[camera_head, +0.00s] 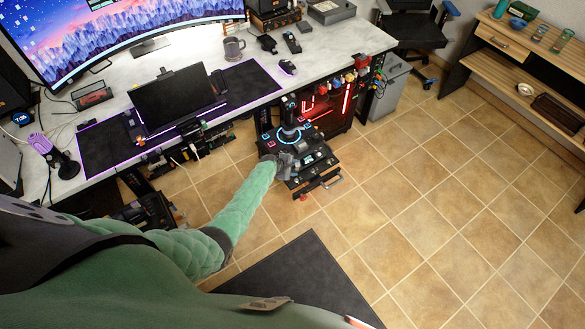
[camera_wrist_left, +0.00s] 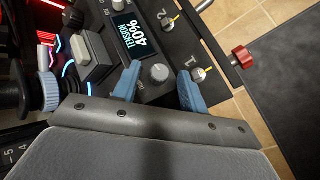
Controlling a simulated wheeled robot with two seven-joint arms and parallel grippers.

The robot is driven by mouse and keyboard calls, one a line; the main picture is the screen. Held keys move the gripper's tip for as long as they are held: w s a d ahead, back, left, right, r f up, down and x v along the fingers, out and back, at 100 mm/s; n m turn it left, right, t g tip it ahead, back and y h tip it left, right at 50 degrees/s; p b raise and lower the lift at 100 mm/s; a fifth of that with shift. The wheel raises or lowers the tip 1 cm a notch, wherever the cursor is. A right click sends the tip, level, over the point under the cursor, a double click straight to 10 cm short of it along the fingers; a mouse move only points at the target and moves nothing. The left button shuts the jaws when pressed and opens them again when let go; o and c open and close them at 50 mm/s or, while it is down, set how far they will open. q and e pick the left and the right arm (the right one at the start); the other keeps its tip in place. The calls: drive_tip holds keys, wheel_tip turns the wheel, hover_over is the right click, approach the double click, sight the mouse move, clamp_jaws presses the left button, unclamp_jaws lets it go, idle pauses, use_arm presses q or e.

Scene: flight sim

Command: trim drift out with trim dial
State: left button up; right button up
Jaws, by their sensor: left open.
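The flight control panel (camera_head: 308,160) stands below the desk's right end, with a joystick (camera_head: 290,115) ringed by blue light. My left gripper (camera_head: 287,162) is over the panel's near left part. In the left wrist view, its two blue fingers (camera_wrist_left: 158,74) are open, with a round grey knob (camera_wrist_left: 159,73) between them. I cannot tell whether they touch it. No trim label is readable, so I cannot tell which control is the trim dial. My right gripper is not in view.
Switches T1 (camera_wrist_left: 201,74) and T2 (camera_wrist_left: 170,21) sit right of the knob. A ribbed blue-grey wheel (camera_wrist_left: 48,91) is at the left. The desk (camera_head: 330,40) carries a curved monitor (camera_head: 110,30). A dark mat (camera_head: 297,285) lies on the tiles; open floor is at the right.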

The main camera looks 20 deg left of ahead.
use_arm(q)
drive_tip(key=v, duration=0.7)
drive_tip(key=shift+s+r+b, duration=0.2)
drive_tip(key=shift+r+b, duration=0.05)
drive_tip(key=shift+b, duration=0.2)
drive_tip(key=shift+a, duration=0.1)
